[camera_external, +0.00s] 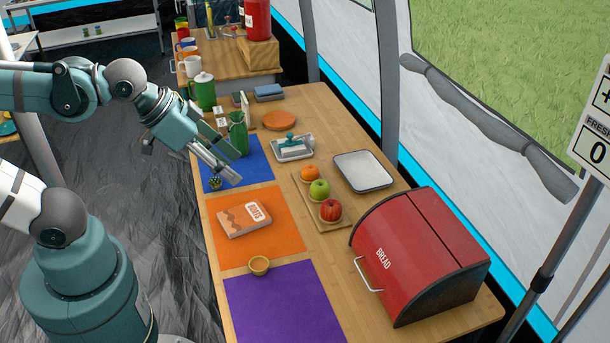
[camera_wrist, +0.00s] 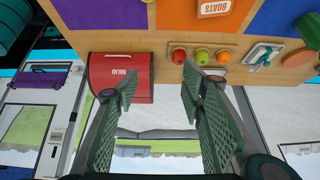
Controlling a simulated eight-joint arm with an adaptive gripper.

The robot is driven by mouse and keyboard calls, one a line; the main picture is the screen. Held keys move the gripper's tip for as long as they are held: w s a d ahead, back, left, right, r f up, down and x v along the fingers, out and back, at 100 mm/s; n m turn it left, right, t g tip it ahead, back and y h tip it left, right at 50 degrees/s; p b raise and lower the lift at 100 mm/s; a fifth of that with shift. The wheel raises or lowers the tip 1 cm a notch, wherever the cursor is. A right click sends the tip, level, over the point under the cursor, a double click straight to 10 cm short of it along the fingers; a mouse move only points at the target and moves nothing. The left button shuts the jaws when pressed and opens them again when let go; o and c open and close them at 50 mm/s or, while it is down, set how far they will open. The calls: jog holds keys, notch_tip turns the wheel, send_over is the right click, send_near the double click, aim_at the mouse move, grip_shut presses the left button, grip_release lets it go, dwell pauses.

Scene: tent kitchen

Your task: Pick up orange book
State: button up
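The orange book (camera_external: 244,220), with a pale label reading "BOATS", lies flat on the orange mat. In the wrist view only part of the book (camera_wrist: 205,8) shows, at the top edge. My gripper (camera_external: 238,170) is over the blue mat, up and behind the book in the external view, apart from it. In the wrist view the fingers of my gripper (camera_wrist: 160,85) are spread with nothing between them.
A green pitcher (camera_external: 237,136) stands close by my gripper, and a small plant (camera_external: 215,183) sits below it. A small bowl (camera_external: 259,265) is in front of the book. Fruit on a board (camera_external: 312,205) and a red bread box (camera_external: 415,258) are to the right. The purple mat (camera_external: 285,305) is clear.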

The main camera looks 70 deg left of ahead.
dwell(0.3)
jog(key=o, duration=2)
jog(key=shift+c, duration=0.2)
jog(key=w+a+f+n+g, duration=0.1)
jog(key=a+f+n+g, duration=0.1)
jog(key=a+f+n, duration=0.3)
jog(key=w+a+f+n+g+p, duration=0.1)
jog(key=w+a+f+n+g, duration=0.1)
jog(key=a+f+n, duration=0.3)
jog(key=w+a+f+n+g, duration=0.1)
jog(key=a+f+n+g, duration=0.2)
jog(key=f+n, duration=0.6)
jog(key=shift+w+a+f+n, duration=0.2)
jog(key=shift+a+f+n, duration=0.2)
jog(key=shift+a+f, duration=1)
jog(key=shift+s+a+f+n, duration=0.15)
jog(key=shift+f+n, duration=0.15)
jog(key=shift+f, duration=0.15)
